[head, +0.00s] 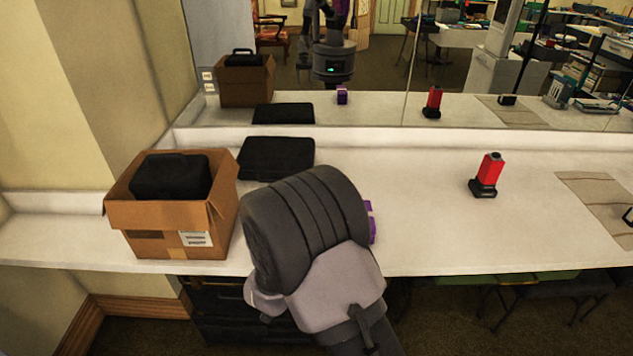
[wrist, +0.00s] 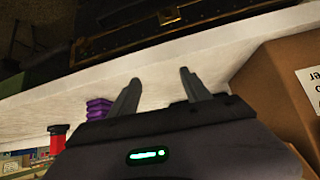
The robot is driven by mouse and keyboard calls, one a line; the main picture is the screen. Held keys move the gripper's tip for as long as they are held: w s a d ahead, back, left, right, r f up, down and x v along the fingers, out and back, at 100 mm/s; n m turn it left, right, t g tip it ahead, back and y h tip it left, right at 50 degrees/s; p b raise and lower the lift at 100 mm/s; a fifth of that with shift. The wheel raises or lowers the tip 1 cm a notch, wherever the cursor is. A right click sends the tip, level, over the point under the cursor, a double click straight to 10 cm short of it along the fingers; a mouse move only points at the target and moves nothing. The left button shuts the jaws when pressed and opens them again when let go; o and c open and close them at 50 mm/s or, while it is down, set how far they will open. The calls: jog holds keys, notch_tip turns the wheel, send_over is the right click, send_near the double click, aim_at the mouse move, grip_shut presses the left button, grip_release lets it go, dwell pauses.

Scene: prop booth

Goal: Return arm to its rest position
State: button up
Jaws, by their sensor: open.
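My gripper (wrist: 160,76) shows in the wrist view with its two fingers apart and nothing between them. The pale counter edge and a dark trunk below the counter lie beyond the fingertips. In the head view my dark arm reaches up over the front of the counter (head: 430,240), and the gripper itself is hidden behind it. The cardboard box (head: 150,215) stands just left of the arm with a black case (head: 170,176) inside. In the wrist view the box (wrist: 280,85) is close on the right of the gripper.
A purple object (head: 371,222) is partly hidden behind my arm. A flat black case (head: 275,158) lies near the mirror. A red and black item (head: 489,176) stands upright at the right, beside a grey-brown mat (head: 595,200).

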jog(key=s+d+r+m+g+y, duration=0.15)
jog(key=s+d+r, duration=0.25)
jog(key=r, duration=0.8)
jog(key=s+d+r+y, duration=0.2)
jog(key=s+d+r, duration=0.2)
jog(key=r, duration=0.8)
jog(key=s+d+r, duration=0.1)
jog(key=s+d, duration=0.2)
jog(key=s, duration=0.4)
jog(key=s+d+r+m+g, duration=0.1)
jog(key=s+d+r, duration=0.1)
jog(key=s, duration=0.5)
jog(key=s+d+r+m, duration=0.1)
jog(key=s+d, duration=0.4)
jog(key=s, duration=0.1)
jog(key=shift+s+r+h, duration=0.4)
jog(key=shift+h, duration=0.05)
jog(key=shift+g, duration=0.25)
